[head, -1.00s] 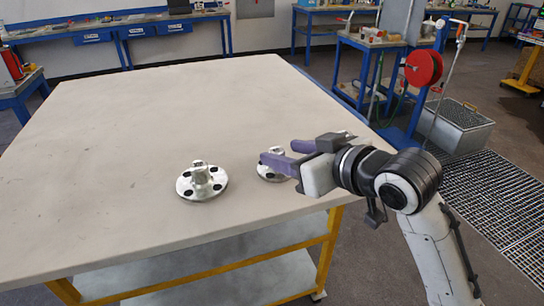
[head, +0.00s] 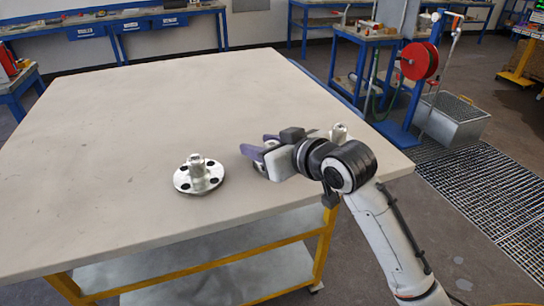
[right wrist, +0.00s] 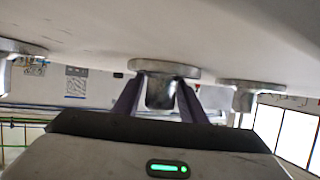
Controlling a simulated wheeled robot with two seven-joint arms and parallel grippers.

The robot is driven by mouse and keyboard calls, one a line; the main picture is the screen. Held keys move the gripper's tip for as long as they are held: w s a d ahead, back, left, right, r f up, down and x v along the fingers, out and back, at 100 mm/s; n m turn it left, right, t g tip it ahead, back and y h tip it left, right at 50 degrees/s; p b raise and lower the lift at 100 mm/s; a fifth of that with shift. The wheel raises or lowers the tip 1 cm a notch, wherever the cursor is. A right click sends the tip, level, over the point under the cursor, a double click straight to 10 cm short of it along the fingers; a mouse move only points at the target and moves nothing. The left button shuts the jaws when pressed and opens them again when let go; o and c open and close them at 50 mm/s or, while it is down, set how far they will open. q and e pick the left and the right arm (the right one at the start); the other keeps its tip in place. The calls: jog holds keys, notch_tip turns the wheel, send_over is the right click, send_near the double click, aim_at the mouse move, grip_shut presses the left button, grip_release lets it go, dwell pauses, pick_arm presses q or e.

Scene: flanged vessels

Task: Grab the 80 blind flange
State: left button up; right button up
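A silver flange (head: 199,177) with a raised central hub and dark bolt holes lies on the table in the head view. My right gripper (head: 254,148) is to its right, low over the table, with its two purple fingers apart. In the right wrist view, which looks upside down, a flange (right wrist: 163,68) stands ahead with its hub between the fingers of my right gripper (right wrist: 160,95). I cannot tell whether they touch it. This flange is hidden by the gripper in the head view. No size marking is legible. My left gripper is not in view.
Another flange (head: 339,130) shows partly behind my right arm. The right wrist view has flanges at the left (right wrist: 20,47) and right (right wrist: 247,88). The table (head: 160,110) is otherwise clear. A red hose reel (head: 419,61) stands beyond its right edge.

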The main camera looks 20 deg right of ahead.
grip_shut()
jog(key=shift+r, duration=0.15)
